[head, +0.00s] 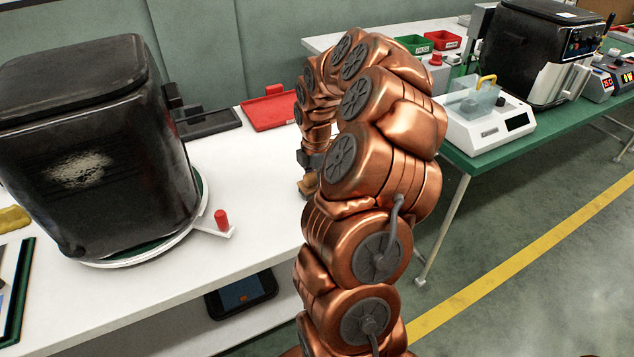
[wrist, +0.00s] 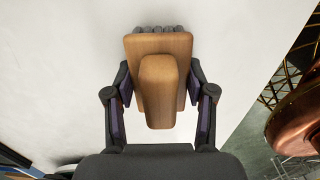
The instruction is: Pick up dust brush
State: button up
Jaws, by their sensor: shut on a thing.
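The dust brush (wrist: 160,85) has a wooden body and handle, with dark grey bristles at its far end in the wrist view. My gripper (wrist: 160,105) has a finger on each side of the wooden part and is shut on it. White table surface lies below and around the brush; I cannot tell whether the bristles touch it. In the head view, a small wooden part of the brush (head: 308,185) shows at the left of my copper arm. The arm hides most of the brush and the gripper there.
A black fryer (head: 100,140) with a whitish dusty patch stands on a round turntable with a red knob (head: 221,219). A red tray (head: 268,108) and a dark tray (head: 208,122) lie behind. A yellow cloth-like item (head: 14,219) is far left. The white table (head: 150,290) is clear in front.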

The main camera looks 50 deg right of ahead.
jog(key=shift+r+b, duration=0.4)
jog(key=shift+r, duration=1.35)
jog(key=s+a+b, duration=0.1)
jog(key=s+a, duration=0.1)
jog(key=a, duration=0.2)
jog(key=s+a+r, duration=0.1)
jog(key=s+a, duration=0.2)
jog(key=a, duration=0.2)
jog(key=s+a+b, duration=0.1)
jog(key=s+a, duration=0.2)
jog(key=a, duration=0.1)
jog(key=shift+s+a+r+b, duration=0.2)
jog(key=shift+s+a+b, duration=0.05)
jog(key=shift+a+b, duration=0.1)
jog(key=o, duration=0.6)
jog(key=c, duration=0.4)
jog(key=shift+w+d, duration=0.1)
